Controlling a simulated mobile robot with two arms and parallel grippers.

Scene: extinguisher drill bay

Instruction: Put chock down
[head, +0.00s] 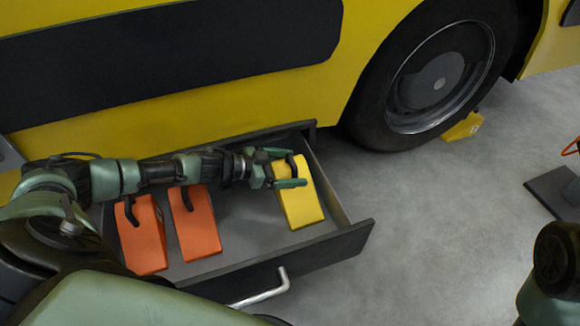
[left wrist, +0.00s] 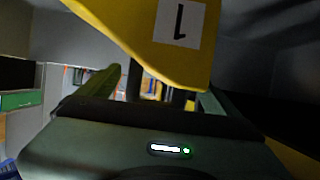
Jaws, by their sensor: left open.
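A yellow chock (head: 302,208) sits at the right end of the open drawer (head: 345,240). My left gripper (head: 285,168) is over its upper end, with one finger on each side of the chock's dark handle; the jaws are open. In the left wrist view the yellow chock (left wrist: 165,45), marked with an upside-down 1, fills the top, and dark handle parts show between the fingers. Whether the chock touches the drawer floor is hard to tell. Another yellow chock (head: 463,127) is on the floor against the wheel (head: 435,80). My right gripper is out of view.
Two orange chocks with dark handles, one left (head: 142,238) and one beside it (head: 195,225), lie in the drawer. The drawer juts from a yellow vehicle (head: 200,95) and has a metal handle (head: 262,290). A dark plate (head: 555,188) lies at far right.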

